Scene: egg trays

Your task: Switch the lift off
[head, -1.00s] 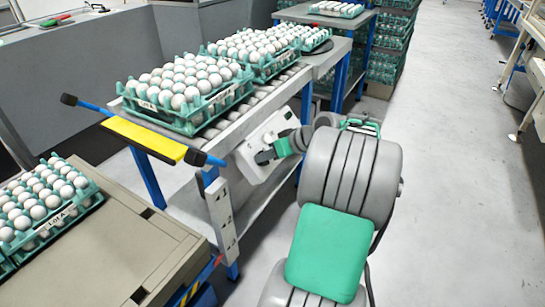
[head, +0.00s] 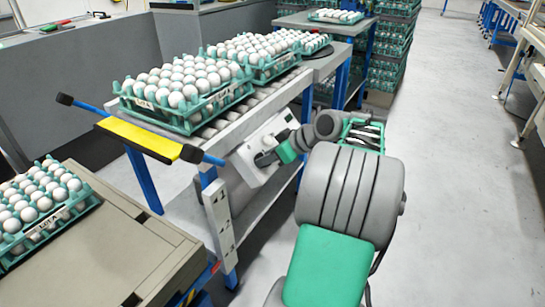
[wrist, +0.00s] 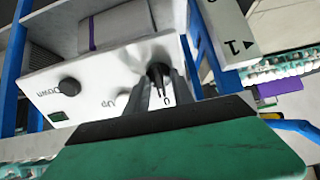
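The lift's white control panel (head: 248,166) is on the side of the conveyor table, with my gripper (head: 268,158) right at its face. The tips of my gripper (wrist: 162,76) are at this dark switch, one finger on each side. The fingers partly hide it and its label, so I cannot tell if they grip it.
Egg trays (head: 190,124) stand on the roller conveyor above the panel. A lower beige platform (head: 115,235) with an egg tray is at left. The floor (head: 455,180) at right is clear.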

